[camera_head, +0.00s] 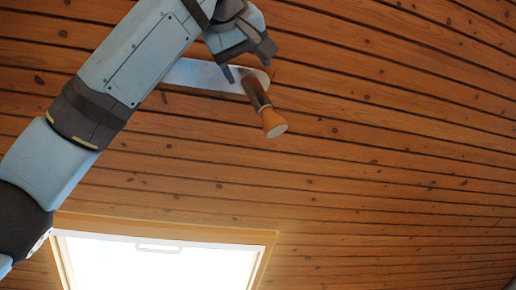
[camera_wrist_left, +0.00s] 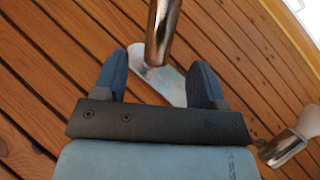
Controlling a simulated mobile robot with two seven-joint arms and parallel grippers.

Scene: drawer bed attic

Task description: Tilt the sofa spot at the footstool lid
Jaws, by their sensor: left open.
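The sofa spot appears to be the dark metallic cylinder with a lighter flared end (camera_head: 272,122), hanging from a pale metal mounting bar (camera_head: 205,75) on the wooden ceiling. In the left wrist view, its shiny barrel (camera_wrist_left: 163,28) enters from the top, lined up between my fingers. My left gripper (camera_head: 249,62) is open beside the mount end of the spot; it also shows in the left wrist view (camera_wrist_left: 159,65). I cannot tell whether a finger touches the spot. The footstool lid and my right gripper are not in view.
A second shiny spot-like cylinder (camera_wrist_left: 284,147) shows at the lower right of the left wrist view. A bright skylight with a wooden frame (camera_head: 265,238) is at the bottom of the head view. The plank ceiling (camera_head: 400,150) to the right is clear.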

